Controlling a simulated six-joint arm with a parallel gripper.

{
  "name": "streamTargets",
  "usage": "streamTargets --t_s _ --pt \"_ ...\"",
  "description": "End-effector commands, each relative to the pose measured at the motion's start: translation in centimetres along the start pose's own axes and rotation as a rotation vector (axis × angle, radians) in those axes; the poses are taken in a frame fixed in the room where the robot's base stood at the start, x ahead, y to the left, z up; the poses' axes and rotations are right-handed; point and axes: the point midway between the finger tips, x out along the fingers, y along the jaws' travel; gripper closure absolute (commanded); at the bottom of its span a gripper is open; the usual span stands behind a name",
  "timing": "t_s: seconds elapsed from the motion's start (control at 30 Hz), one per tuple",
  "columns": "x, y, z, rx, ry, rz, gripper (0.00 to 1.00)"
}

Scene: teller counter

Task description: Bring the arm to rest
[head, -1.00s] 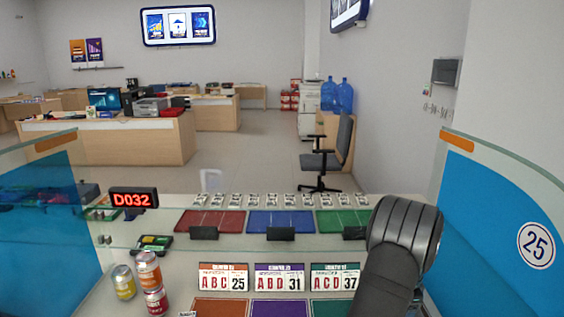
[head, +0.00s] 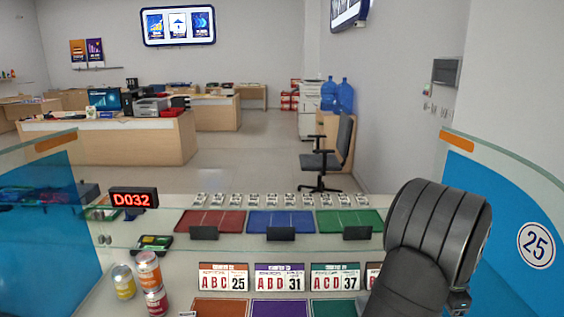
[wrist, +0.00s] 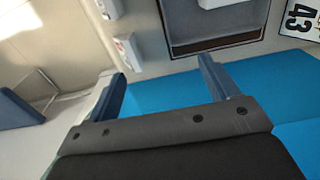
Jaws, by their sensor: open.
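My gripper (wrist: 165,78) shows in the wrist view with its two blue-grey fingers spread wide and nothing between them. Beyond the fingers are a wall with white fittings, a dark-framed panel (wrist: 212,42) and a bright blue surface. In the head view my dark arm stands over the right end of the counter. The gripper itself cannot be made out there.
The counter holds ticket signs (head: 279,278), red, blue and green trays (head: 282,222), a D032 display (head: 133,200) and several cans (head: 148,270) at the left. Glass partitions with blue panels stand at both sides; the right one (head: 515,235) is beside my arm.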

Motion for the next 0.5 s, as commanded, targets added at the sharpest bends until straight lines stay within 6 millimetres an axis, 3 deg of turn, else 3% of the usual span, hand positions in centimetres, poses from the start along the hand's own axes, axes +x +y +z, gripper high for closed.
streamTargets --t_s 0.1,0.5 --pt "-0.1 -1.1 2.7 -0.074 -0.001 0.001 0.2" --pt "-0.3 -3.3 10.4 -0.302 -0.001 0.0 0.2"
